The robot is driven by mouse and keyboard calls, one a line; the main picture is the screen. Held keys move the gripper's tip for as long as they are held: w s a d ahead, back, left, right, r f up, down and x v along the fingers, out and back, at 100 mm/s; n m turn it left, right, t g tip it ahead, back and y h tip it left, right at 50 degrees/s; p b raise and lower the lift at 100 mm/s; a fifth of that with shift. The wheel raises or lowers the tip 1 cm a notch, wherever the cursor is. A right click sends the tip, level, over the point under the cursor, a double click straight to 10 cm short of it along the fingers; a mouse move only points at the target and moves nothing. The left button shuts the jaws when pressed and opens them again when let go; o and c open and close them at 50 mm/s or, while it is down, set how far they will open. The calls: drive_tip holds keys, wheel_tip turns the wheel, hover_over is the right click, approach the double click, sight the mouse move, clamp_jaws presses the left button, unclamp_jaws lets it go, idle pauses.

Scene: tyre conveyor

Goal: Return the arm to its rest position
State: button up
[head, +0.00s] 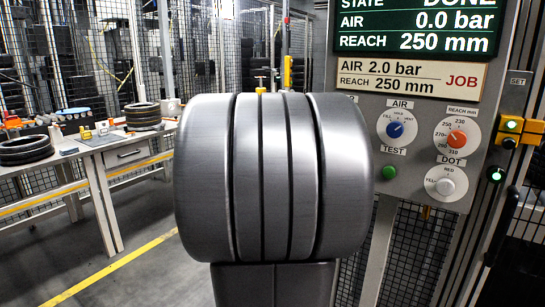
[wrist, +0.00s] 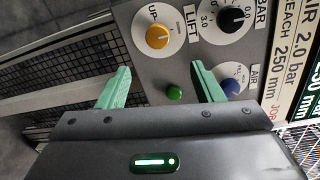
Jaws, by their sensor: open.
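My gripper (wrist: 160,80) shows in the wrist view with its two green fingers wide apart and nothing between them. It faces the grey control panel (wrist: 195,45). The green button (wrist: 175,92) shows in the gap between the fingers, with the blue air knob (wrist: 232,87) just beyond the right finger. I cannot tell how far the fingertips are from the panel. In the head view my grey arm (head: 270,180) fills the middle, close to the camera. It hides the gripper and the panel's left part.
The screen (head: 415,25) reads DONE, air 0.0 bar, reach 250 mm. The job plate (head: 410,80) reads 2.0 bar, 250 mm. A workbench (head: 130,150) with tyres (head: 25,150) stands at left. Mesh fencing is behind. The floor at lower left is clear.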

drive_tip(key=w+d+f+n+h+p, duration=0.1)
drive_tip(key=w+d+n+p, duration=0.5)
drive_tip(key=w+n+p, duration=0.4)
drive_tip(key=n+p, duration=0.4)
drive_tip(key=n, duration=0.3)
drive_tip(key=shift+w+d, duration=0.3)
drive_tip(key=shift+f, duration=0.1)
idle(0.6)
